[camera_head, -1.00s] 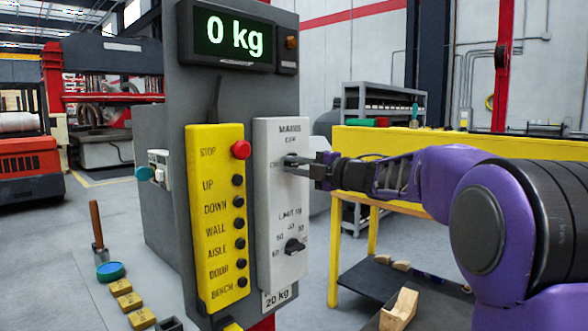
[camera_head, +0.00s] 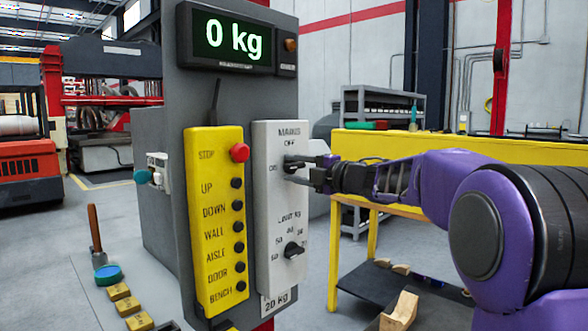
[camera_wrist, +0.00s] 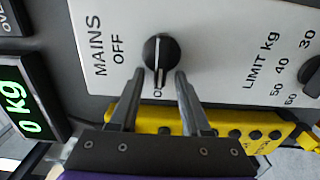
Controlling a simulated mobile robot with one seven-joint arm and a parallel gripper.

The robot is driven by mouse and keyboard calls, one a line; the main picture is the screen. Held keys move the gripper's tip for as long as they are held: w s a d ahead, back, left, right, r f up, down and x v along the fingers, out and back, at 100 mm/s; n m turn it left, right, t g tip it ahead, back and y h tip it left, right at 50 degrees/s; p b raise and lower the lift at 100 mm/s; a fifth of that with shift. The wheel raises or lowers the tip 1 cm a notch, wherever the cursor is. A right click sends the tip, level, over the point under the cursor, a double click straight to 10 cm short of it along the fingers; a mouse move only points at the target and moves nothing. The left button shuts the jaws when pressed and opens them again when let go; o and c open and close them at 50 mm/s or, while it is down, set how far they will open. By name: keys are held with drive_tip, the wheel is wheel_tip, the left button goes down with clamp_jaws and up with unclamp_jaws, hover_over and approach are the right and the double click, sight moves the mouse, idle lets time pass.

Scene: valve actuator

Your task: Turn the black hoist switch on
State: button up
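The black hoist switch (camera_wrist: 160,52) is a round knob with a white line, on the light grey panel under MAINS. In the wrist view its line runs up and down, in line with the partly hidden ON mark below it and not toward OFF at its left. It also shows in the head view (camera_head: 291,163), partly behind a finger. My gripper (camera_wrist: 159,74) has its two fingers apart, with the tips just below the knob in the wrist view and nothing held between them. It also shows at the panel in the head view (camera_head: 300,169). I cannot tell whether a fingertip touches the knob.
A limit knob (camera_head: 292,251) sits lower on the same panel. A yellow button box (camera_head: 223,262) with a red stop button (camera_head: 240,152) hangs left of it. The display (camera_head: 233,37) above reads 0 kg. A yellow workbench (camera_head: 400,147) stands behind my arm.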

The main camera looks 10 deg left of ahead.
drive_tip(key=v, duration=1.7)
drive_tip(key=shift+s, duration=0.2)
drive_tip(key=shift+d, duration=0.1)
